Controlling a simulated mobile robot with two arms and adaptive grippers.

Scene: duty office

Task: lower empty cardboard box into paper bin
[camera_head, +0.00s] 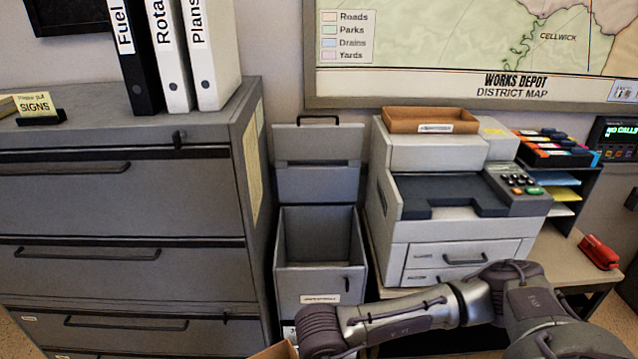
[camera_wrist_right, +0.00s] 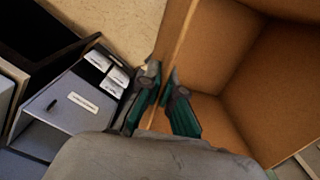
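The cardboard box (camera_wrist_right: 225,50) fills the right of the right wrist view, its visible inside bare and empty. Its corner (camera_head: 276,351) shows at the bottom edge of the head view. My right gripper (camera_wrist_right: 163,97) is shut on one box wall, a finger on each side. In the head view my right arm hides the gripper's place. A grey open-topped bin (camera_head: 319,283), seemingly the paper bin, stands between cabinet and printer, empty in its visible part, its label unreadable. It also seems to show in the wrist view (camera_wrist_right: 62,108), left of the box. My left gripper is out of view.
A grey filing cabinet (camera_head: 120,210) with binders stands close left of the bin. A printer (camera_head: 450,200) on a desk stands close right, with a shallow brown tray (camera_head: 430,120) on top. A red stapler (camera_head: 599,252) lies on the desk.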

